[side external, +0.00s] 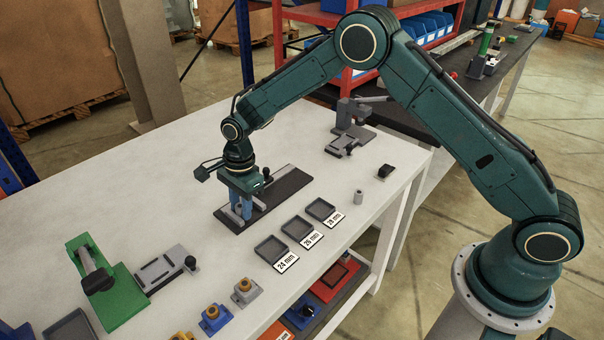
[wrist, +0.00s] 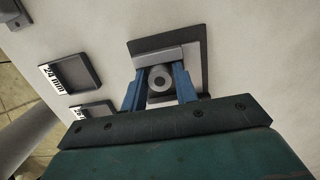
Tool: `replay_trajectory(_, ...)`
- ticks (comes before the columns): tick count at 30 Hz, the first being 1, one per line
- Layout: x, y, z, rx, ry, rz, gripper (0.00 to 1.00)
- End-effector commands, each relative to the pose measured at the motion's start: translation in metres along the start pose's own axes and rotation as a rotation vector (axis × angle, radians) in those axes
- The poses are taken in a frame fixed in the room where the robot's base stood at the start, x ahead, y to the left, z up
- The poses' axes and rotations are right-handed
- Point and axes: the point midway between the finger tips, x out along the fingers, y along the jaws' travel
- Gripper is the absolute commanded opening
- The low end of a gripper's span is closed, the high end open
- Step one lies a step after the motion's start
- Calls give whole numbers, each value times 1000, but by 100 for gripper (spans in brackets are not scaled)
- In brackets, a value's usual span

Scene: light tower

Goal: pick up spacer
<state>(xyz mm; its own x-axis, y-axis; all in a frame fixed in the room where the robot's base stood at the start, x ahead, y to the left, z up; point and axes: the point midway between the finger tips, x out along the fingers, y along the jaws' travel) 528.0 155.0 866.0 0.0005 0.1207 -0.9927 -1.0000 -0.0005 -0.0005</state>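The spacer (wrist: 160,81) is a grey round piece with a hole in its middle, seen end-on in the wrist view. It stands at a light grey block on a dark plate (side external: 289,190). My gripper (side external: 241,214) points down at the left end of that plate, with its blue fingers low over it. In the wrist view the fingers of my gripper (wrist: 159,82) lie on both sides of the spacer, very close to it. I cannot tell whether they touch it. In the side view the fingers mostly hide the spacer.
Shallow grey trays labelled 24 mm (side external: 271,250), 26 mm (side external: 297,228) and 28 mm (side external: 321,209) line the table's near edge. A small grey cylinder (side external: 358,197) stands to their right. A green fixture (side external: 112,292) and a grey fixture (side external: 160,268) stand at left.

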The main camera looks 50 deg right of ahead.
Motion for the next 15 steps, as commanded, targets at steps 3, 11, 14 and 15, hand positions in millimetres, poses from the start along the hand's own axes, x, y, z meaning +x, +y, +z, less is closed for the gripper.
replay_trajectory(3,0,0,0,0,0,0,29)
replay_trajectory(11,0,0,0,1,0,0,13)
replay_trajectory(14,0,0,0,1,0,0,0)
replay_trajectory(15,0,0,0,0,0,0,0)
